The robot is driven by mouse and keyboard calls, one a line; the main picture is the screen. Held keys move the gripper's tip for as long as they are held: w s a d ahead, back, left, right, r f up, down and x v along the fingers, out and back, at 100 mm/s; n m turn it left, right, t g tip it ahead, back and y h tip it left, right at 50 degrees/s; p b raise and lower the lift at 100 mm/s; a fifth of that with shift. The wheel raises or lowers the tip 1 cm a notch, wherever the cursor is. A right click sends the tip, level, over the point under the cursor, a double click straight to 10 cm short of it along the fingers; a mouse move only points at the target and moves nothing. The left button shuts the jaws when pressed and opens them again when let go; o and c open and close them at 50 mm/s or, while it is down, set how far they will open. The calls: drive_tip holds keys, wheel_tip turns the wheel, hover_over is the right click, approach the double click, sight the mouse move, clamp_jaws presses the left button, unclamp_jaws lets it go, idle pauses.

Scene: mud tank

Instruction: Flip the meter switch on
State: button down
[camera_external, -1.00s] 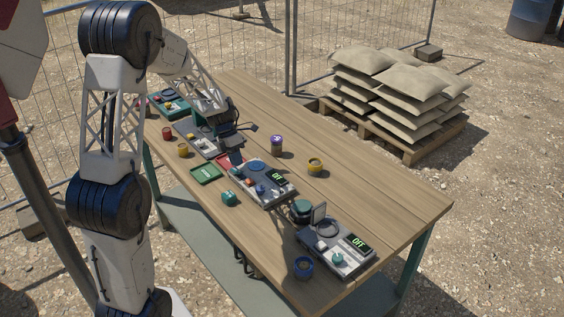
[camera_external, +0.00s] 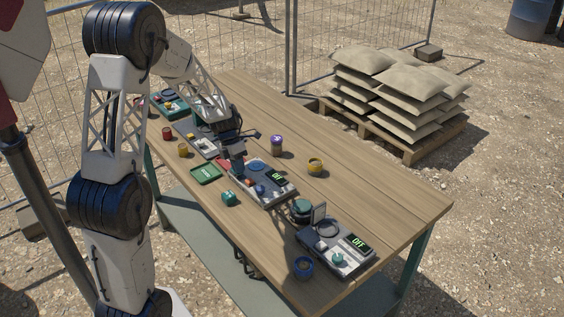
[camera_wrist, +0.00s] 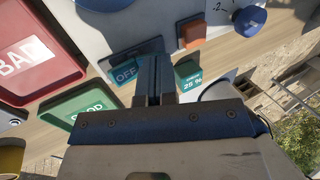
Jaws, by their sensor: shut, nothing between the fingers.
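The middle meter (camera_external: 262,198) is a grey box on the table with a blue round plate (camera_external: 257,166), an orange part, a blue knob and a lit display (camera_external: 277,178) too small to read surely.
A green GOOD tray (camera_wrist: 80,107) and red BAD tray (camera_wrist: 45,60) lie beside the meter. A second meter (camera_external: 335,255) reading OFF stands toward the table's near right end. Several small jars stand around, including a purple one (camera_external: 276,147). The table's right side is mostly clear.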

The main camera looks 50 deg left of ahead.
drive_tip(key=shift+d+f, duration=0.1)
drive_tip(key=shift+d, duration=0.1)
drive_tip(key=shift+a, duration=0.35)
drive_tip(key=shift+a, duration=0.45)
drive_tip(key=shift+r, duration=0.2)
wheel_tip(320, 180, up, 14)
idle(0.9)
idle(0.4)
